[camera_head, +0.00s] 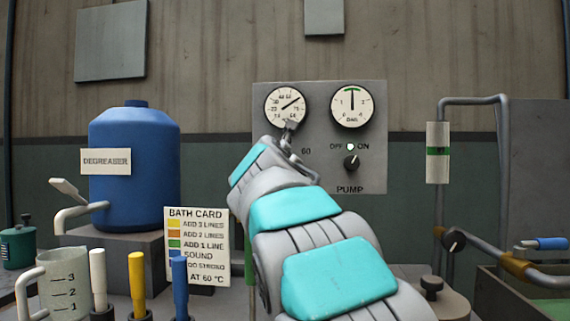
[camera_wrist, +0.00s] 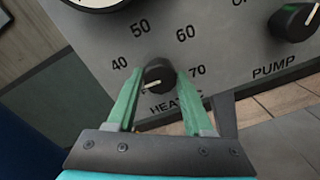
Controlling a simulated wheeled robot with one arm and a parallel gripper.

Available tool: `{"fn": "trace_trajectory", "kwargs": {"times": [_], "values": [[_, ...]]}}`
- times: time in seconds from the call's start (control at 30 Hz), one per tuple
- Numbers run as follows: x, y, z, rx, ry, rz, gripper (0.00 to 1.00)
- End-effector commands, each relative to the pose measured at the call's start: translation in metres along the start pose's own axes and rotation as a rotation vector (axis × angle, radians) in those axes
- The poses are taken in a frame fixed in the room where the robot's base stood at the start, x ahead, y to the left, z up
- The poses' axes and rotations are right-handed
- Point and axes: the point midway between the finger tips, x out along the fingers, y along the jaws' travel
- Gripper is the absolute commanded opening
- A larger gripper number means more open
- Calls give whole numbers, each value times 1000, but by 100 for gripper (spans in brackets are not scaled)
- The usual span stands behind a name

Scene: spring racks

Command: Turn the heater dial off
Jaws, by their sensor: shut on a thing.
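The heater dial (camera_wrist: 159,76) is a small black knob with a pale pointer line on the grey control panel (camera_head: 320,172). Numbers 40, 50, 60 and 70 ring it, and a partly covered heater label sits below. In the wrist view its pointer line aims to the lower left, below the 40. My gripper (camera_wrist: 160,84) has its green fingers on either side of the dial and is shut on it. In the head view my gripper (camera_head: 289,132) reaches the panel below the left gauge, and my arm hides the dial there.
The pump knob (camera_head: 351,162) with OFF and ON marks is right of the dial. Two gauges (camera_head: 287,106) (camera_head: 352,105) sit above. A blue degreaser tank (camera_head: 133,168), bath card (camera_head: 197,245), beaker (camera_head: 66,282) and colored handles stand left; pipes with a valve (camera_head: 453,240) are right.

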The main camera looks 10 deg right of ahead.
Motion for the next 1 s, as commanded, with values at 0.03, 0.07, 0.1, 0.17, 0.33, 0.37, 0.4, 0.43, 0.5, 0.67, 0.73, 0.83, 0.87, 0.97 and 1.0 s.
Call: {"fn": "trace_trajectory", "kwargs": {"times": [0.03, 0.07, 0.1, 0.17, 0.33, 0.37, 0.4, 0.43, 0.5, 0.67, 0.73, 0.83, 0.87, 0.97, 1.0], "values": [[0, 0, -1, -43, 1, 0, 0], [0, 0, -1, -71, 0, 0, 0], [0, 0, -2, -108, -1, 0, 0], [0, 0, -2, -163, -2, 0, 0], [0, 0, -2, -307, -5, -1, 0], [0, 0, -2, -330, -5, -1, 0], [0, 0, -2, -359, -6, -1, 0], [0, 0, -2, -379, -6, -1, 0], [0, 0, -2, -423, -7, -1, 0], [0, 0, -3, -500, -8, -1, 0], [0, 0, -3, -526, -8, -1, 0], [0, -1, -3, -551, -9, -2, 0], [0, -1, -3, -557, -9, -2, 0], [0, -1, -3, -568, -9, -2, 0], [0, -1, -3, -571, -9, -2, 0]]}}
